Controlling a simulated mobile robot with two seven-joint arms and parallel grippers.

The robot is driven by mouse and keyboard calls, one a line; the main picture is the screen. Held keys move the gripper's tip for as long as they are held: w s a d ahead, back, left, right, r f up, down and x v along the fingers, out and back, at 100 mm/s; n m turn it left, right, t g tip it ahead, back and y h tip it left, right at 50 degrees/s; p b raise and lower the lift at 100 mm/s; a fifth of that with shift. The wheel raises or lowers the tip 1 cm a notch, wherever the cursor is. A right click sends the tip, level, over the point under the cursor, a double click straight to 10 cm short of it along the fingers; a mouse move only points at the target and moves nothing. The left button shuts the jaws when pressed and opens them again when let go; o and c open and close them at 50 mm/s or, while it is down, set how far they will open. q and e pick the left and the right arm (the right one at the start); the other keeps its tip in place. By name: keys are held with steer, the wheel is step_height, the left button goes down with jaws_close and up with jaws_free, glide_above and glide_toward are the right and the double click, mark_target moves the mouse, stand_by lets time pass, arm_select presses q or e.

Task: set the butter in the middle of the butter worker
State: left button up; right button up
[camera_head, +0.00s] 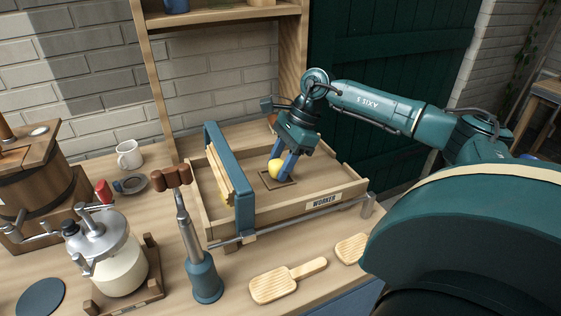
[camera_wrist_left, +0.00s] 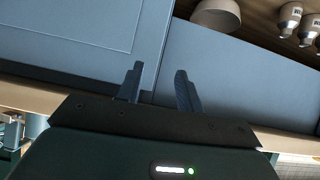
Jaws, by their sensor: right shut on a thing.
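The butter (camera_head: 275,168) is a small yellow lump over the dark-outlined square in the middle of the butter worker's floor. My right gripper (camera_head: 283,167) reaches down into the worker and is shut on the butter. I cannot tell whether the butter touches the floor. The butter worker (camera_head: 331,206) is a shallow wooden tray labelled WORKER, with a blue frame (camera_head: 229,177) and roller across its left part. My left gripper (camera_wrist_left: 160,88) is open and empty in the left wrist view, in front of blue-grey cabinet panels (camera_wrist_left: 245,75).
Left of the worker stand a plunger-like tool (camera_head: 205,270), a cream jar with a crank lid (camera_head: 122,262), a white mug (camera_head: 129,154) and a wooden barrel (camera_head: 35,190). Wooden paddles (camera_head: 275,285) lie in front. A metal crank rod (camera_head: 300,217) runs along the worker's front.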

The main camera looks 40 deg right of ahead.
steer(key=shift+f+b, duration=0.3)
steer(key=shift+f, duration=0.15)
steer(key=shift+r, duration=0.15)
steer(key=o, duration=1.1)
steer(key=shift+c, duration=0.2)
steer(key=c, duration=0.4)
steer(key=shift+r, duration=0.1)
steer(key=shift+p+v, duration=1.5)
steer(key=shift+v, duration=1.5)
